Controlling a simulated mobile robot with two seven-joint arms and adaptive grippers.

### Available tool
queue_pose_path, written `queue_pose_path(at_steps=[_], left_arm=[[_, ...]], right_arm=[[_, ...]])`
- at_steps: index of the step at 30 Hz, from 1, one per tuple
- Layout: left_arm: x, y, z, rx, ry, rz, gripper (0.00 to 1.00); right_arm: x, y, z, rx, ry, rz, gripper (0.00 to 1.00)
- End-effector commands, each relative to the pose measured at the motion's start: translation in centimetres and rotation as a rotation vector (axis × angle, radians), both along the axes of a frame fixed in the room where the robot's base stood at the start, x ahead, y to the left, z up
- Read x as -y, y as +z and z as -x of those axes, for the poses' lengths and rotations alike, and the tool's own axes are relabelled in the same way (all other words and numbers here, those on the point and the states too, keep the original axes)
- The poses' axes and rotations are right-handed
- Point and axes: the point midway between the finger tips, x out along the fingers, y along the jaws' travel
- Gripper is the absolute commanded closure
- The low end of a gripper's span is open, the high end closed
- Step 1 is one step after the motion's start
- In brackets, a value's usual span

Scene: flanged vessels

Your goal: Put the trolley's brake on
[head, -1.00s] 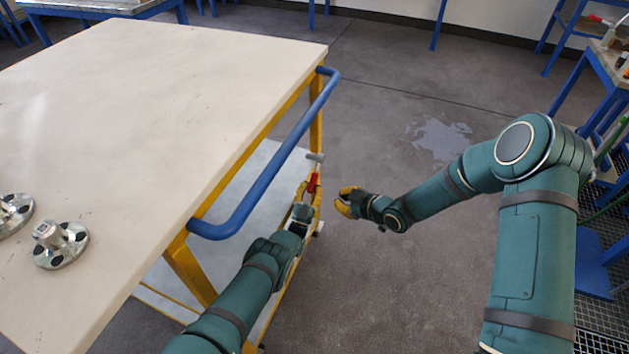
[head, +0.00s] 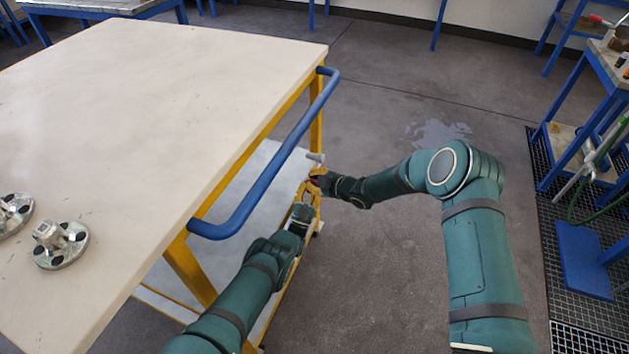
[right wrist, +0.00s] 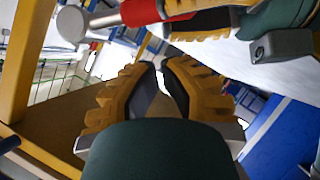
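The trolley (head: 205,75) has a pale top, a yellow frame and a blue handle (head: 270,180). A grey-tipped lever (head: 316,157) stands at its lower side; in the right wrist view its grey knob (right wrist: 72,22) and red part (right wrist: 140,12) show at the top. My left gripper (head: 304,205) is at the lever, with yellow fingers (right wrist: 203,27) on both sides of the red part; it seems shut on it. My right gripper (head: 318,176) is just beside the lever. In the right wrist view its fingers (right wrist: 160,72) are a little apart, with nothing between them.
Flanged metal pieces (head: 61,243) lie on the trolley top at left. A blue-framed bench (head: 600,110) and a dark floor grating (head: 560,240) are at the right. The grey floor between is open, with a wet patch (head: 438,133).

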Motion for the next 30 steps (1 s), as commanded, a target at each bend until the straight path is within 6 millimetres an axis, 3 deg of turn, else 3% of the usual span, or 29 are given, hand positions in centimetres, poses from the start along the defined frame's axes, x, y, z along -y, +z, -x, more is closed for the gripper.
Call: queue_pose_path(at_steps=[9,30], left_arm=[[0.0,0.5,-0.2,0.009,0.0,0.002,1.0],[0.1,0.5,-0.2,0.013,-0.001,0.002,1.0]], right_arm=[[0.1,-2.2,-1.7,-0.002,-0.003,0.001,1.0],[0.1,-3.5,-2.5,0.056,-0.004,0.021,1.0]])
